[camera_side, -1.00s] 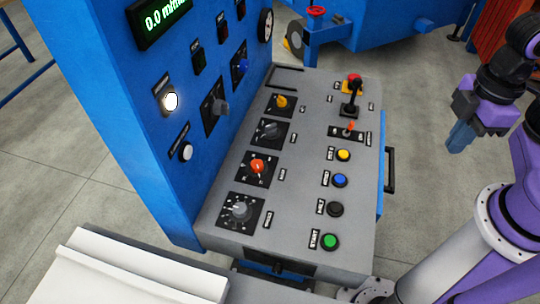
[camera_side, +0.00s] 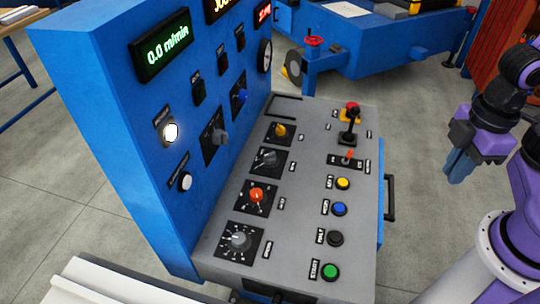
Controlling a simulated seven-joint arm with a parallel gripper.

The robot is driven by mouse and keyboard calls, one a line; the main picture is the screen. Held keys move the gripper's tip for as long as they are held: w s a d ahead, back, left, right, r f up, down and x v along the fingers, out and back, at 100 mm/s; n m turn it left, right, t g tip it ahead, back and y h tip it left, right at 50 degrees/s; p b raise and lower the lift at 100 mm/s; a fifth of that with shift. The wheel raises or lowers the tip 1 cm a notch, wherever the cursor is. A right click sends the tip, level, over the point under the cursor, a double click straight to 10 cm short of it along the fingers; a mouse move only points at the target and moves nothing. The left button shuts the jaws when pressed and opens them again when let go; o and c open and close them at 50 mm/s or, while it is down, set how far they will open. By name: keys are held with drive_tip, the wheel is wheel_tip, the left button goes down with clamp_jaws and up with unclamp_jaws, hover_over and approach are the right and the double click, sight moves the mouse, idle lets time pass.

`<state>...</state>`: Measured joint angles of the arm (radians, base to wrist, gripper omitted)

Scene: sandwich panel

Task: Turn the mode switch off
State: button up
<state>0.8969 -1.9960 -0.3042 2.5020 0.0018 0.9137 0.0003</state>
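The control console has a grey sloped desk (camera_side: 305,190) and a blue upright panel (camera_side: 105,110). The upright panel carries a grey knob (camera_side: 221,137) and a blue knob (camera_side: 240,97). The labels are too small to read, so I cannot tell which is the mode switch. My gripper (camera_side: 458,168) hangs in the air right of the console, apart from every control; its finger gap is unclear.
The desk's right column has a red-topped button (camera_side: 352,106), a black joystick (camera_side: 350,130), a small red toggle (camera_side: 348,155) and yellow, blue, black and green (camera_side: 330,271) buttons. A black handle (camera_side: 390,198) juts from the right edge. Floor between console and arm is clear.

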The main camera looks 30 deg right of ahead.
drive_tip(key=o, duration=0.5)
drive_tip(key=shift+w+a, duration=0.25)
drive_tip(key=shift+a, duration=0.05)
drive_tip(key=o, duration=0.3)
drive_tip(key=w+a+y, duration=0.1)
drive_tip(key=w+a, duration=0.4)
drive_tip(key=w, duration=0.1)
drive_tip(key=shift+w+a+f+m, duration=0.2)
drive_tip(key=shift+f+m, duration=0.05)
drive_tip(key=shift+m, duration=0.15)
drive_tip(key=m+t+y, duration=0.2)
drive_tip(key=m+t, duration=0.1)
hover_over(272, 154)
drive_tip(key=s+d, duration=0.5)
wheel_tip(272, 154, down, 9)
drive_tip(key=x, duration=1.7)
drive_tip(key=shift+w+f, duration=0.2)
drive_tip(key=shift+w, duration=0.05)
